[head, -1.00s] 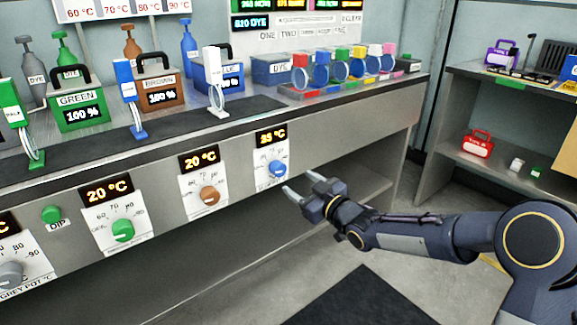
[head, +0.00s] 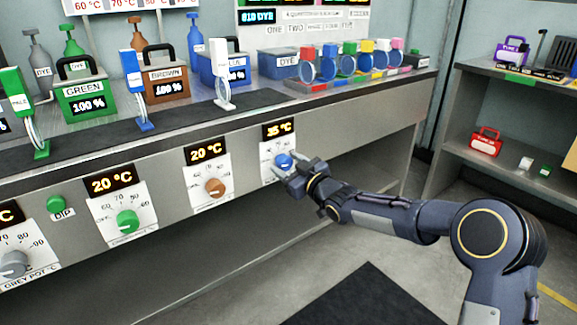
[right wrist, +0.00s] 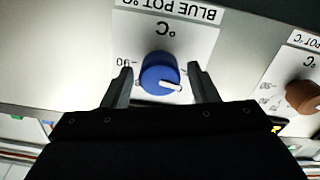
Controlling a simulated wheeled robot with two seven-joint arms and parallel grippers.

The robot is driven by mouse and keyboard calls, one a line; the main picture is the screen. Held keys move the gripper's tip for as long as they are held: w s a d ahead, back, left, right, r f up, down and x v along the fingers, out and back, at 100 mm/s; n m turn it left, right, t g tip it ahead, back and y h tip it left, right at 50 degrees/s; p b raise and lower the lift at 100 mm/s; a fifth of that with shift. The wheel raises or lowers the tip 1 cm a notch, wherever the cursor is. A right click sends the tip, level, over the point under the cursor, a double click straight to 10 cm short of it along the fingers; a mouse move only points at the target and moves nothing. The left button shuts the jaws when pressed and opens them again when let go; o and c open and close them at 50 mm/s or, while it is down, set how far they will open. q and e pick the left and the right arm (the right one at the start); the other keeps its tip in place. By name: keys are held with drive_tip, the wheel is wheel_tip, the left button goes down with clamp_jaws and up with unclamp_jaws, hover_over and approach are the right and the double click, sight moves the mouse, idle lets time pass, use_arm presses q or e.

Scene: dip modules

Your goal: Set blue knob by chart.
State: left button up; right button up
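The blue knob (head: 284,160) sits on a white dial plate on the bench front, under a display (head: 278,130) that appears to read 35 °C. The right wrist view shows the knob (right wrist: 160,74) with a white pointer mark, on a plate labelled BLUE POT °C. My right gripper (head: 297,172) is at this knob. Its fingers (right wrist: 160,69) are open, one on each side of the knob, with gaps visible. The chart (head: 130,7) of red temperatures is at the top left, partly cut off. My left gripper is not in view.
A brown knob (head: 215,187), a green knob (head: 127,221) and a grey knob (head: 14,264) lie along the same panel. A green DIP button (head: 56,204) is at the left. Dye pots and stands fill the bench top. The floor before the bench is clear.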

drive_tip(key=c, duration=0.8)
